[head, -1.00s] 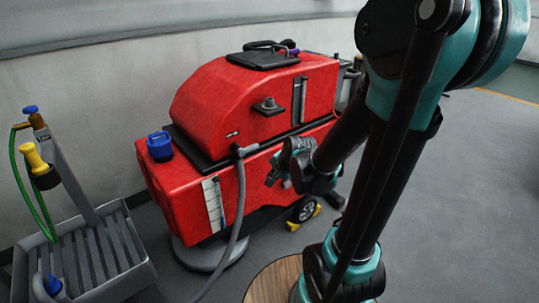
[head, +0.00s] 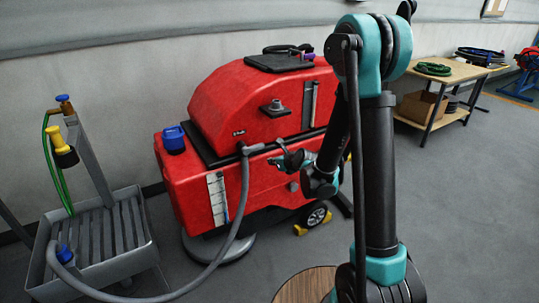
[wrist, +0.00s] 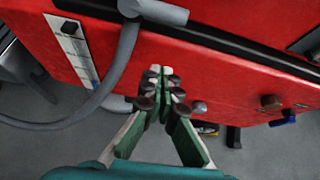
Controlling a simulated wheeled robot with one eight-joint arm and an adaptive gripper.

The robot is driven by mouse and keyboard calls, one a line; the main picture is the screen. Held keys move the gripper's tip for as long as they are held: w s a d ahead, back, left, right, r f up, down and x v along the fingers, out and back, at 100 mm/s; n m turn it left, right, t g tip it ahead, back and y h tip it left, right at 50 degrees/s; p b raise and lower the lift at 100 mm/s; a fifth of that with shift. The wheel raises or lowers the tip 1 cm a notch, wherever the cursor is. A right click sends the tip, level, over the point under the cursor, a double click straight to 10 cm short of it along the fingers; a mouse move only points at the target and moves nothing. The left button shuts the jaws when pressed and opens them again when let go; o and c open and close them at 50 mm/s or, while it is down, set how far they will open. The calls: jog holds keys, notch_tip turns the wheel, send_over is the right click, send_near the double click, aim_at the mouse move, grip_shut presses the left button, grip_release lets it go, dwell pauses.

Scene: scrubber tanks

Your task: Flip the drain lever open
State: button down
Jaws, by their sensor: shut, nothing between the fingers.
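The red scrubber machine (head: 260,180) stands against the wall in the head view. In the wrist view, a blue lever-like handle (wrist: 283,119) sticks out of its lower red side at the right, below a brown knob (wrist: 270,103). I cannot tell for certain that this blue handle is the drain lever. My gripper (head: 281,157) is in front of the machine's side, just right of the grey hose's elbow. In the wrist view my gripper (wrist: 160,72) has its fingers together and empty, left of the blue handle and apart from it.
A grey hose (head: 243,195) runs from the machine to a grey slatted basin (head: 140,238) at left. In the wrist view the hose (wrist: 122,62) passes left of my fingers. A wooden table (head: 455,75) stands at the back right. Floor at right is clear.

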aim_at(254, 148)
jog(key=shift+w, duration=0.1)
jog(key=shift+w+f, duration=0.1)
dwell(0.3)
jog(key=w+a+f, duration=0.1)
jog(key=w+a, duration=0.4)
jog(key=w, duration=0.2)
jog(key=shift+w, duration=0.3)
dwell(0.3)
